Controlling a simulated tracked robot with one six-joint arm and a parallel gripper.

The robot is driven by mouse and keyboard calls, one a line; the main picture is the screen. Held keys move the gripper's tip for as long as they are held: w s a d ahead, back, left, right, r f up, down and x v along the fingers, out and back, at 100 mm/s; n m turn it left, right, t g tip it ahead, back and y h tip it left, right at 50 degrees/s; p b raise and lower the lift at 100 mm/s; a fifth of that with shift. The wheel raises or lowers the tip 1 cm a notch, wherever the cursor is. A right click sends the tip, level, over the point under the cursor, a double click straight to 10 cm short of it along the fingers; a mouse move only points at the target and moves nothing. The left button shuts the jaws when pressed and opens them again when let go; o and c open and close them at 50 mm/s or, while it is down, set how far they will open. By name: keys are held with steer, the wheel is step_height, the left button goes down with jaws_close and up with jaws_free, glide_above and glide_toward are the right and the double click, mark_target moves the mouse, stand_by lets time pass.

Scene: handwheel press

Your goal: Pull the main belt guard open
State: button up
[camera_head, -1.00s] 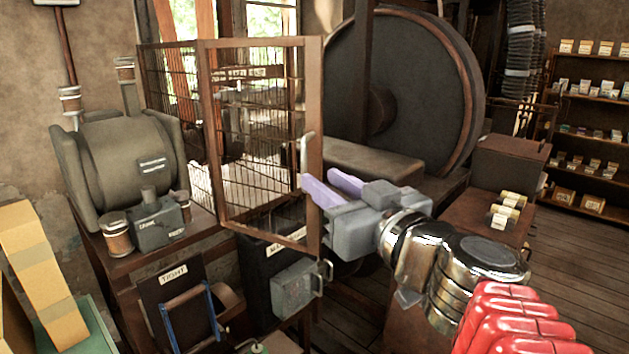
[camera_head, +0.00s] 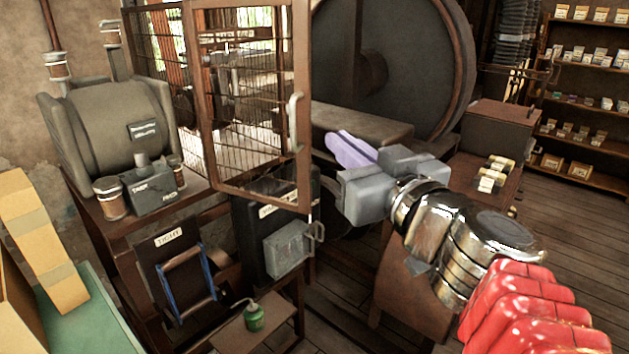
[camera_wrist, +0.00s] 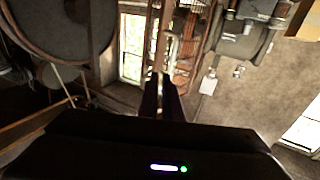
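The main belt guard (camera_head: 303,150) is a brown framed door with wire mesh, standing at an angle out from the mesh cage. Its pale upright handle (camera_head: 294,122) is on the right-hand stile. My gripper (camera_head: 350,148), with pale purple fingers, is to the right of the handle and visibly apart from it in the head view. The fingers lie close together with nothing seen between them.
A large dark wheel (camera_head: 385,75) stands behind my gripper. A grey drum (camera_head: 110,130) sits on the bench at left. Below the guard are a grey box with a latch (camera_head: 287,248) and a green oil can (camera_head: 254,317). Wooden floor is open at right.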

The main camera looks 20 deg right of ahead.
steer(key=d+h, duration=0.1)
steer(key=d+m+h, duration=0.2)
steer(key=shift+w+d+f, duration=0.15)
steer(key=shift+w+f, duration=0.15)
steer(key=shift+w, duration=0.05)
jaws_close()
steer(key=s+d+f+m+g+h, duration=0.1)
steer(key=d+f+m+g+h, duration=0.1)
steer(key=f, duration=0.4)
steer(key=s+d+f+m+g+h, duration=0.1)
steer(key=d+f+g+h, duration=0.15)
steer(key=f, duration=0.25)
steer(key=s+a+f+n+g+y, duration=0.1)
steer(key=s+a+f+g+y, duration=0.1)
steer(key=s+a+f+g, duration=0.2)
steer(key=s+a+f+n+g+y, duration=0.2)
steer(key=s+a+f, duration=0.4)
steer(key=f, duration=0.5)
steer(key=shift+s+a+f+g+y, duration=0.2)
steer(key=shift+g+y, duration=0.25)
steer(key=shift+g, duration=0.6)
